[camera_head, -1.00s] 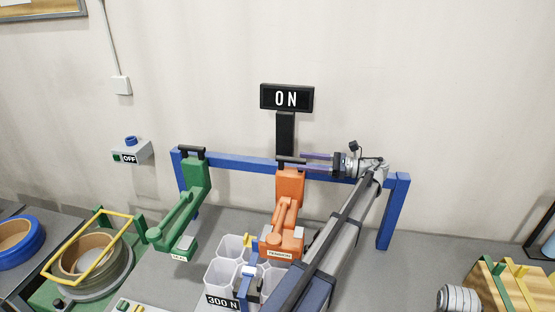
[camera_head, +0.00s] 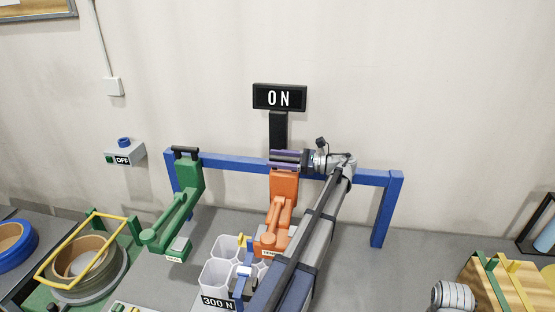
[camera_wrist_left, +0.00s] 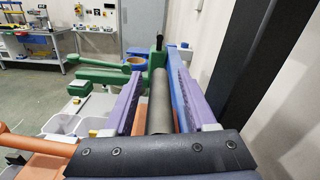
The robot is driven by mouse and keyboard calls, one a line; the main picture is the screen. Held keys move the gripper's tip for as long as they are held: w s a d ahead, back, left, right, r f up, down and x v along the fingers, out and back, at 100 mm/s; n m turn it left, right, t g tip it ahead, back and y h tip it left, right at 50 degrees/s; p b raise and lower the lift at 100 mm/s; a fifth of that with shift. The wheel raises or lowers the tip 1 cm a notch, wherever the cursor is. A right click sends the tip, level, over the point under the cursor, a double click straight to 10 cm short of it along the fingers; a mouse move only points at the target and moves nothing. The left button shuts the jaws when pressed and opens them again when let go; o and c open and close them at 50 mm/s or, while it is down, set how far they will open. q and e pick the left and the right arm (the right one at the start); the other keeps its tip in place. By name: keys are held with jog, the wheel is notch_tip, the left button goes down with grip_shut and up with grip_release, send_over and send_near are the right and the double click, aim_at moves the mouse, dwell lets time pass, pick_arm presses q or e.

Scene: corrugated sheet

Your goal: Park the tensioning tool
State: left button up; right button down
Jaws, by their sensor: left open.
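The orange tensioning tool (camera_head: 284,190), with a label partly hidden by my arm, is upright at the blue rail (camera_head: 230,163). My left gripper (camera_head: 275,158) is at its top, coming in from the right. In the left wrist view, a dark cylindrical handle (camera_wrist_left: 160,100) lies between the two purple fingers of the open gripper (camera_wrist_left: 153,92), with gaps showing beside it. In the head view the fingers mostly hide the handle. My right gripper does not show.
A green tool (camera_head: 184,205) is upright at the rail to the left. White bins (camera_head: 214,276) with a 300 N label stand in front. A black ON sign (camera_head: 279,97) rises behind. A coil stand (camera_head: 85,270) is at left, a wooden block (camera_head: 490,285) at right.

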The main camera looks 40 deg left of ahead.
pick_arm(q)
jog(key=shift+c, duration=0.4)
grip_shut()
dwell(0.9)
